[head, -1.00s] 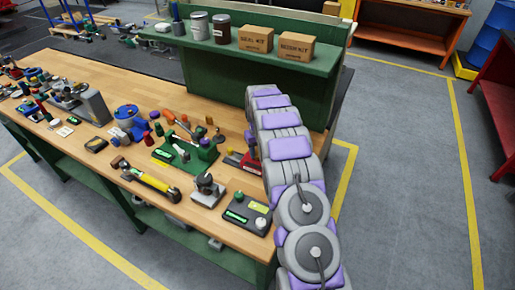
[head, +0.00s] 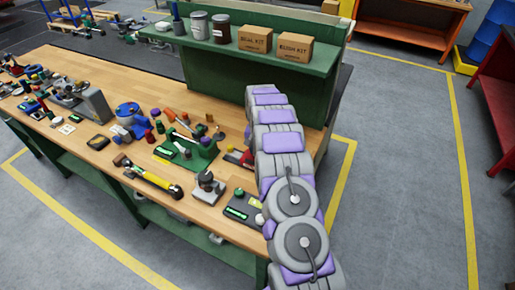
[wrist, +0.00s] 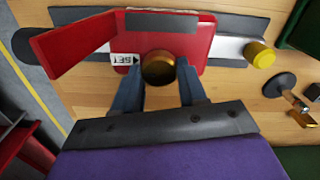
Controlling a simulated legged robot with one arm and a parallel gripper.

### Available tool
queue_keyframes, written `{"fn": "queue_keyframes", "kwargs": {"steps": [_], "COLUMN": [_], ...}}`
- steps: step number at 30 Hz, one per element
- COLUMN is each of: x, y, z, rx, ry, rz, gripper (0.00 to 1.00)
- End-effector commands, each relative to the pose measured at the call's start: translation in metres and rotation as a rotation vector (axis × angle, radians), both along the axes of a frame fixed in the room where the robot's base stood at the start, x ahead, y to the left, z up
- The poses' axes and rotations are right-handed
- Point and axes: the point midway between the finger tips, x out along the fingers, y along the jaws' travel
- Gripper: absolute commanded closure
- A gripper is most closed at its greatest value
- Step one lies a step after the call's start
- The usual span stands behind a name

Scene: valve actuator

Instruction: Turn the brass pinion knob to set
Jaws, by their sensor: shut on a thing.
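The brass pinion knob (wrist: 158,66) is in the upper middle of the wrist view, on a red housing (wrist: 185,42). My gripper (wrist: 160,74) has one blue-grey finger on each side of the knob and is shut on it. A white label reading SET with a black arrow (wrist: 125,59) lies just left of the knob, upside down in this view. In the head view the red housing (head: 236,156) shows only partly beside my arm, which hides the knob and my gripper.
A red plate (wrist: 75,45) angles out at left. On the wooden bench (head: 215,110), a green fixture (head: 200,155) and a dark box with a green display (head: 240,208) stand close to my arm.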

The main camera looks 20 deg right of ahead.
Motion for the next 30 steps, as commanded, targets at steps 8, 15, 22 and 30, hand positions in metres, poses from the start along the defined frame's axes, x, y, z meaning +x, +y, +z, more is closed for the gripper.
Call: {"fn": "queue_keyframes", "kwargs": {"steps": [8,15,22,30], "x": [0.0026,0.0024,0.0010,0.0008], "y": [-0.0004,-0.0004,-0.0002,-0.0001], "z": [0.0029,0.0028,0.0015,0.0041], "rx": [-0.002,-0.002,-0.001,0.000], "ry": [-0.009,-0.009,-0.004,-0.004], "rz": [-0.009,-0.008,-0.008,-0.008], "gripper": [0.89,0.52,0.33,0.33]}}
